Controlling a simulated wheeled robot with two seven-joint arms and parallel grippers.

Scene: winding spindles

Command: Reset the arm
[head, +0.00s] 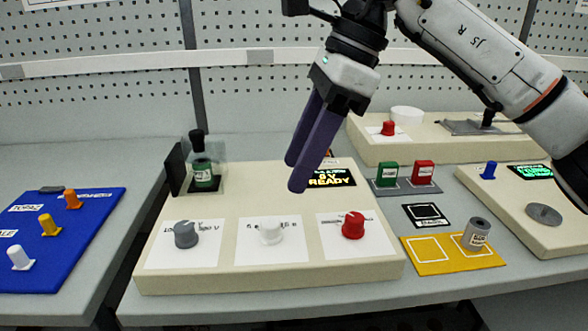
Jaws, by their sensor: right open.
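My right arm comes in from the upper right. My right gripper (296,172) has two long purple fingers that point down and to the left. It is open, seen nearly edge-on, with nothing visible between the fingers. It hangs over the beige console (272,276), above and behind the white knob (270,231) and left of the red knob (353,225). A finger overlaps the edge of the lit display (333,178), which reads READY. My left gripper is not in view.
A grey knob (186,234) and a green spool (203,171) behind a clear guard are on the console's left. Green (388,174) and red (423,172) spools stand right, behind a yellow mat (419,265) holding a grey spool (476,234). A blue board (75,259) lies far left.

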